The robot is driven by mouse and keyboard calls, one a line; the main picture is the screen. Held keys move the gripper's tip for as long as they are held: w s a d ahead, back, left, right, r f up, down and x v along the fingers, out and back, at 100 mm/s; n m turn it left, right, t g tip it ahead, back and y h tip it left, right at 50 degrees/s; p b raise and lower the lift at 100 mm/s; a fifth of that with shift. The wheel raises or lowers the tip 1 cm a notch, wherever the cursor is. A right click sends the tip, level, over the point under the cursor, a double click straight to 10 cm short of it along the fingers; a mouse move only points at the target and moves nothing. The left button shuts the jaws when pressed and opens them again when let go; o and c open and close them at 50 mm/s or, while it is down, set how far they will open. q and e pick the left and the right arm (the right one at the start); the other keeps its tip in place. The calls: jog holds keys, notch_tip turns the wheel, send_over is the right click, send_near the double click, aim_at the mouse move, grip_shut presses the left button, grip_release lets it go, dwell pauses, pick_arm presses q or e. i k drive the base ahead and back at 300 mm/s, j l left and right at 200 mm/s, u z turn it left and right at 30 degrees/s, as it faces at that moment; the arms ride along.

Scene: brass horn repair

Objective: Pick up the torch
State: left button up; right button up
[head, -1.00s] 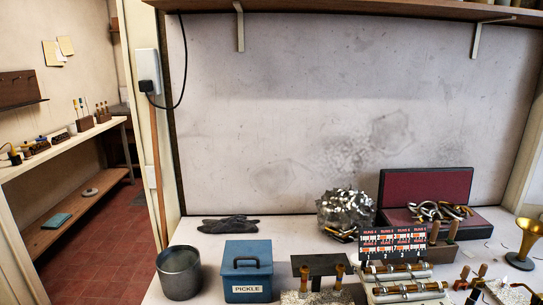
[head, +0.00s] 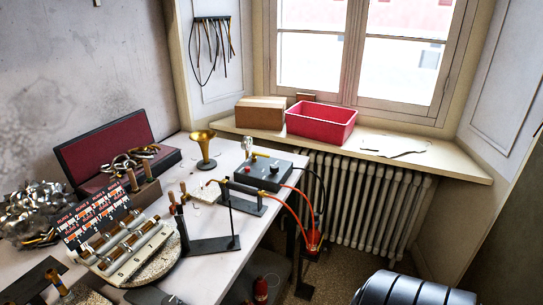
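What looks like the torch (head: 251,188) lies across a black stand near the right edge of the white workbench (head: 208,262). It is a slim dark tool with a brass-coloured bent tip pointing left, and orange hoses run from its right end. The hoses go past a black box with a red knob (head: 268,172) and drop over the bench edge. The torch is small here, so its exact outline is hard to tell. Neither of my grippers is in view.
A brass bell (head: 203,146), a metal post stand (head: 213,243), a valve rack (head: 125,245) and an open red-lined case (head: 105,150) crowd the bench. A radiator (head: 365,205) and sill with a red bin (head: 321,122) stand beyond. A black ribbed rounded shape (head: 413,289) is at bottom right.

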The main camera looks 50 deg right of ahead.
aim_at(250, 191)
jog(key=z, duration=1.4)
